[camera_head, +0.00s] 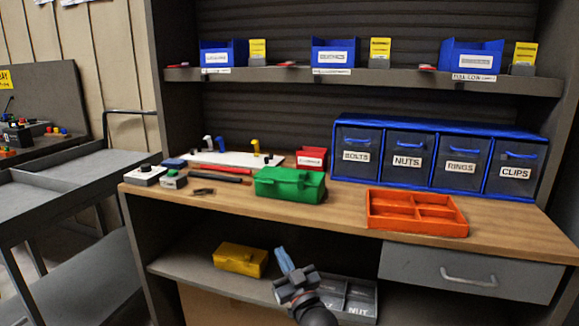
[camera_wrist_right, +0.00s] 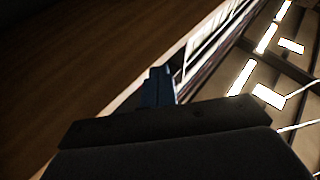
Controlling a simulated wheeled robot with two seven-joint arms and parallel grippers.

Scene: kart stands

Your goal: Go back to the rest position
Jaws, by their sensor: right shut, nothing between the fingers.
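My right gripper (camera_head: 282,258) shows at the bottom middle of the head view, with blue fingertips pointing up. It is shut and empty, in front of the lower shelf and below the worktop edge. In the right wrist view its blue fingers (camera_wrist_right: 157,88) are together with nothing between them. The wooden worktop (camera_head: 345,222) is behind and above it. My left gripper does not show in either view.
A green box (camera_head: 289,184), an orange divided tray (camera_head: 417,212) and labelled drawers (camera_head: 407,158) stand on the worktop. A yellow box (camera_head: 239,260) and a grey divided tray (camera_head: 358,297) sit on the lower shelf near my gripper. A grey cart (camera_head: 60,180) stands left.

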